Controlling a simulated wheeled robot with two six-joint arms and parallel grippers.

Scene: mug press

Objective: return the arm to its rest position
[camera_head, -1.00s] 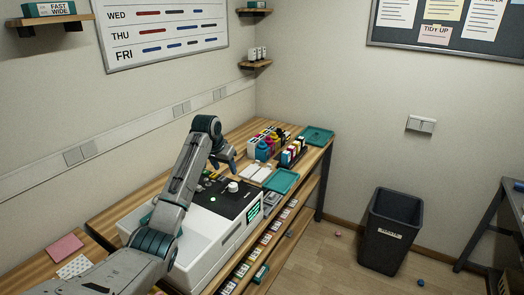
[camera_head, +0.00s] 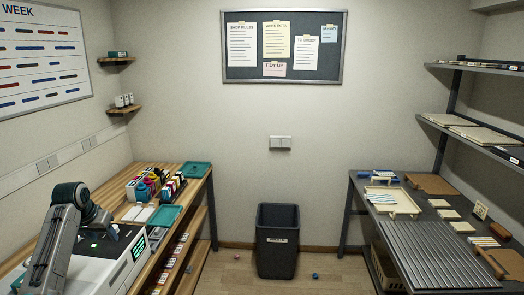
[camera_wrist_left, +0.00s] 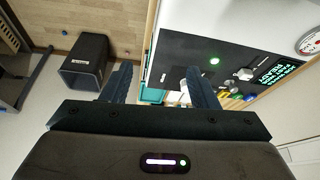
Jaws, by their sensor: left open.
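My left arm (camera_head: 58,245) comes in at the lower left of the head view, bent at its elbow. My left gripper (camera_head: 112,232) is small there and hangs over the dark top of the white press machine (camera_head: 118,270). In the left wrist view my left gripper (camera_wrist_left: 160,86) has its two dark fingers wide apart with nothing held between them. The machine's black top (camera_wrist_left: 228,60) with a green light and a lit screen lies beyond the fingers. My right gripper is in neither view.
A wooden bench (camera_head: 150,172) holds bottles and teal trays (camera_head: 194,170) along the left wall. A dark bin (camera_head: 277,241) stands on the floor. A grey workbench (camera_head: 358,205) with boards stands at the right.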

